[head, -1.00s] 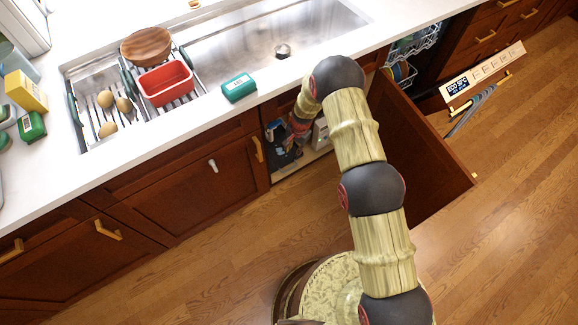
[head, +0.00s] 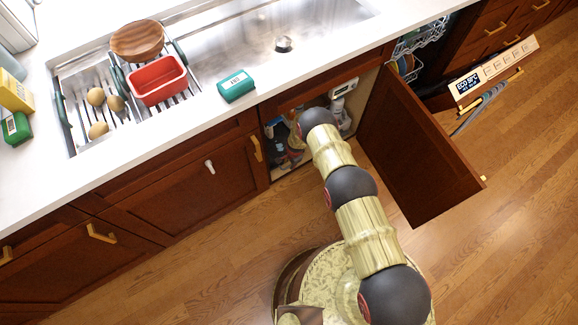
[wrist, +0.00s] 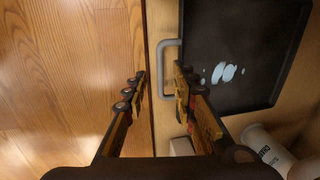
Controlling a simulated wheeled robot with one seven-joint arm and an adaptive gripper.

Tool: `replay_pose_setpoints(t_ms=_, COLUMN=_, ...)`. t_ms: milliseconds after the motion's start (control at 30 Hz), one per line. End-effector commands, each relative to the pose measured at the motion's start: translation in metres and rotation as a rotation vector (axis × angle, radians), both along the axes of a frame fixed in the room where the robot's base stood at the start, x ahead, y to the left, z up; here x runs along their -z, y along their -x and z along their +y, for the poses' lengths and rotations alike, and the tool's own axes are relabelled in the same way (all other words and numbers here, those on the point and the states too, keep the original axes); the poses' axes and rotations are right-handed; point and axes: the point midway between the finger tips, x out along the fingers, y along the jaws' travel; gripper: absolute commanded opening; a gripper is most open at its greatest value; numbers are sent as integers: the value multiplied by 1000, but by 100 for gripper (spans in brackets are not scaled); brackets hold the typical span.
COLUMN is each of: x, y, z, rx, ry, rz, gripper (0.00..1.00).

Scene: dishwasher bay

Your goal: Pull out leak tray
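The leak tray (wrist: 262,38) is a flat black tray with pale wet spots, lying on the cabinet floor in the wrist view. Its grey D-shaped handle (wrist: 160,62) sticks out from its left edge toward the cabinet's front lip. My gripper (wrist: 159,72) is open, its two fingers apart. The right fingertip overlaps the handle in the picture, and the left fingertip is beyond the handle over the front edge. I cannot tell whether either touches it. In the head view my arm reaches into the open under-sink cabinet, and the gripper is mostly hidden there.
The open cabinet door (head: 412,150) stands right of my arm. A white bottle (wrist: 268,146) stands near the tray in the cabinet. The cabinet's front edge (wrist: 150,120) borders the wood floor (wrist: 60,80). The open dishwasher (head: 408,52) is beyond the door.

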Motion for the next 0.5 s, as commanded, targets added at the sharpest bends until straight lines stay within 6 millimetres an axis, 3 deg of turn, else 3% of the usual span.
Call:
replay_pose_setpoints(t_ms=33, x=13, y=-1, z=1, rx=-1, ry=0, rz=0, gripper=27)
replay_pose_setpoints(t_ms=200, x=34, y=-4, z=3, rx=-1, ry=0, rz=0, gripper=27)
replay_pose_setpoints(t_ms=500, x=46, y=-7, z=5, rx=-1, ry=0, rz=-1, gripper=27)
